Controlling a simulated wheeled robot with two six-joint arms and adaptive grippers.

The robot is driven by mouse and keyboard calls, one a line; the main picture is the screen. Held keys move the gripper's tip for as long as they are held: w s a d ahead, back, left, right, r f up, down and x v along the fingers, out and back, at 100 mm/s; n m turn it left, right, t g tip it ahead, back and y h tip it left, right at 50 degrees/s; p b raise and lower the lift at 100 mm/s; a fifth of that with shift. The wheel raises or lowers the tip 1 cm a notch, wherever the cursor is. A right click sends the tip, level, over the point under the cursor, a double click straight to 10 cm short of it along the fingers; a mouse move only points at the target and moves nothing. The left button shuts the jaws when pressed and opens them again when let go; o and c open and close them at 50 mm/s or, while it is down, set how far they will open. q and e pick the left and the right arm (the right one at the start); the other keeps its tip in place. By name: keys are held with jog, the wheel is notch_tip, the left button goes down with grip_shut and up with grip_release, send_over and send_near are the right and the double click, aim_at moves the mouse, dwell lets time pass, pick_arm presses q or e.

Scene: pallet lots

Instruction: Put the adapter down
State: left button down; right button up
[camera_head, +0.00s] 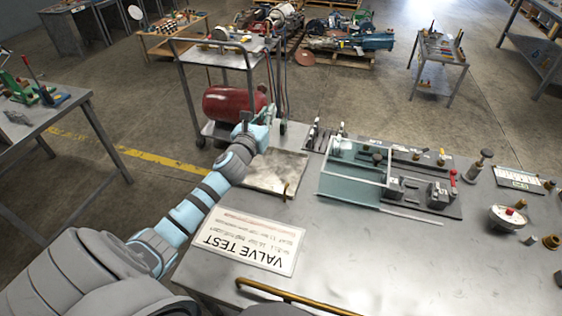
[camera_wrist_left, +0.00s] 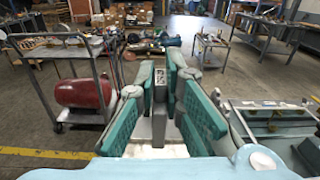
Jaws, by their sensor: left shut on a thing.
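My left gripper (camera_head: 279,123) reaches out over the far left part of the workbench (camera_head: 340,262), seen from behind its wrist. In the left wrist view its green-padded fingers (camera_wrist_left: 160,110) are closed around a grey upright block (camera_wrist_left: 158,108) with small dark marks on its top end. This seems to be the adapter. In the head view the wrist hides it, so I cannot tell whether it touches anything below. A square bare metal plate (camera_head: 268,174) lies on the bench just nearer than the gripper. My right gripper is in neither view.
A fixture with a clear greenish cover (camera_head: 345,182) and clamps stands right of the plate. A "VALVE TEST" sign (camera_head: 247,242) lies in front. A gauge (camera_head: 507,217) and small fittings are at right. A cart with a red tank (camera_head: 228,103) stands beyond the bench's far edge.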

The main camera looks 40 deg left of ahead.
pick_arm(q)
jog(key=f+b, duration=0.1)
jog(key=f, duration=0.1)
jog(key=f+b, duration=0.2)
jog(key=shift+w+f, duration=0.2)
jog(key=shift+f, duration=0.2)
jog(key=f+b, duration=0.4)
jog(key=f, duration=0.1)
jog(key=f+b, duration=0.4)
jog(key=s+f+b, duration=0.1)
jog(key=f+b, duration=0.3)
jog(key=f, duration=0.1)
jog(key=shift+f, duration=0.3)
jog(key=shift+s+f, duration=0.1)
jog(key=shift+f, duration=0.2)
jog(key=shift+s+r, duration=0.15)
jog(key=shift+r, duration=0.25)
jog(key=shift+f, duration=0.3)
jog(key=c, duration=1.7)
grip_release()
jog(key=shift+r, duration=0.1)
